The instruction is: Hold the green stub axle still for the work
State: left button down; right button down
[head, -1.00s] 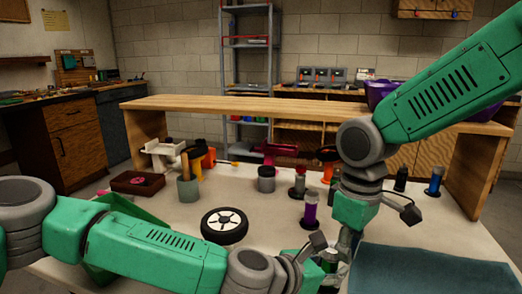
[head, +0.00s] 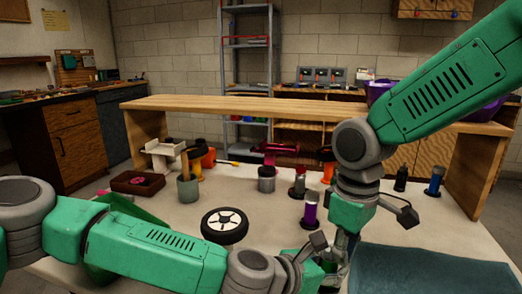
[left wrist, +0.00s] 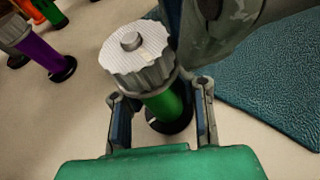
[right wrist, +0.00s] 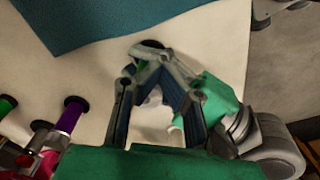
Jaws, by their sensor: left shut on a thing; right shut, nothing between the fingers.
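The green stub axle (left wrist: 165,106) stands upright on the table in the left wrist view, with a ridged grey nut (left wrist: 138,55) on top. My left gripper (left wrist: 160,98) is shut on its green body, one finger on each side. The dark base of the axle rests on the tabletop. My right gripper (right wrist: 150,58) is shut with nothing between its fingers, close beside the nut; I cannot tell whether it touches it. A small green part of the axle (right wrist: 142,64) shows past its fingers. In the head view the two grippers mostly hide the axle.
A blue-green mat (head: 435,268) lies at the right front. A wheel (head: 225,225) lies left of the grippers. A purple axle (head: 310,214) stands behind them. A blue axle (head: 435,181) stands at the back right. A brown tray (head: 138,183) is at the left.

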notch_tip(320, 180, up, 6)
jog(key=shift+s+d, duration=0.2)
jog(key=shift+s, duration=0.05)
dwell(0.5)
notch_tip(320, 180, down, 6)
jog(key=w+d, duration=0.1)
jog(key=w, duration=0.1)
jog(key=shift+w+d, duration=0.15)
jog(key=shift+d, duration=0.05)
dwell(0.5)
jog(key=shift+a, duration=0.2)
dwell(0.6)
